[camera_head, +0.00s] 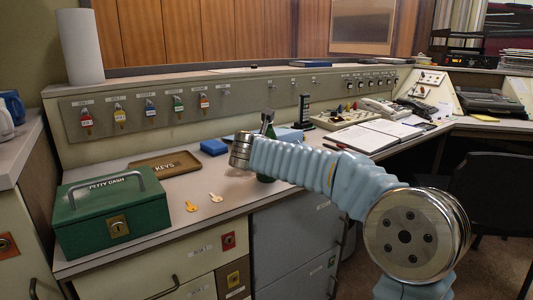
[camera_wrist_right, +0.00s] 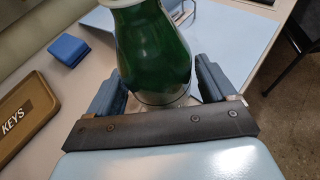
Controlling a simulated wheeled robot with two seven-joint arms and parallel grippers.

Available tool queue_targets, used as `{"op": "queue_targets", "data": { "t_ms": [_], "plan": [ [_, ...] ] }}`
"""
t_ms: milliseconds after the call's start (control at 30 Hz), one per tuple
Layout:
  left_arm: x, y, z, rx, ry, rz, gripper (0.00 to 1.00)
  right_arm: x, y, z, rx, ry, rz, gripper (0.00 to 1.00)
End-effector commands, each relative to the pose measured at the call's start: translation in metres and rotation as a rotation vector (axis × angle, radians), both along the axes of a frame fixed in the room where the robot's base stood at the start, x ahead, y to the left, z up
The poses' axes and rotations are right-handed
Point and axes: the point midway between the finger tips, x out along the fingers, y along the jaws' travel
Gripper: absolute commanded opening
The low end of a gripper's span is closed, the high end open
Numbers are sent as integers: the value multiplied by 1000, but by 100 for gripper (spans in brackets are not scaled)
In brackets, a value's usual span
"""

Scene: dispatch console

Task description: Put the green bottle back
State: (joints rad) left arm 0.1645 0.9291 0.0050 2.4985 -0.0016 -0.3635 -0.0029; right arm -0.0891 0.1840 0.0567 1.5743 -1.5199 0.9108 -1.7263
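The green bottle (camera_wrist_right: 155,50) is between the two fingers of my right gripper (camera_wrist_right: 160,75) in the right wrist view, with its top cut off by the frame. The left finger appears against the glass and the right finger lies very close to it. I cannot tell whether they clamp it. In the head view the bottle's neck (camera_head: 267,124) rises behind my right wrist, and most of its body is hidden. It looks upright over the desk. Whether its base touches the desk is unclear. My left gripper is not in view.
A key panel (camera_head: 150,108) runs behind. A telephone (camera_head: 385,108) and an open book (camera_head: 372,136) lie right.

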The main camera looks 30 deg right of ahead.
Motion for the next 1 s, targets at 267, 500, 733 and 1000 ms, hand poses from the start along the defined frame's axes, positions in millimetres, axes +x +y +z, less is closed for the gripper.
{"op": "queue_targets", "data": {
  "t_ms": [267,500,733,1000],
  "plan": [
    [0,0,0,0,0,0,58,0,0,0,0,0,0,93],
    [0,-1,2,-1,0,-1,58,-12,11,11,-1,-2,3,93],
    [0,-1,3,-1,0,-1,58,-50,43,33,0,-3,2,93],
    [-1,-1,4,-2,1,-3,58,-80,68,49,0,-1,1,93]
  ]
}}
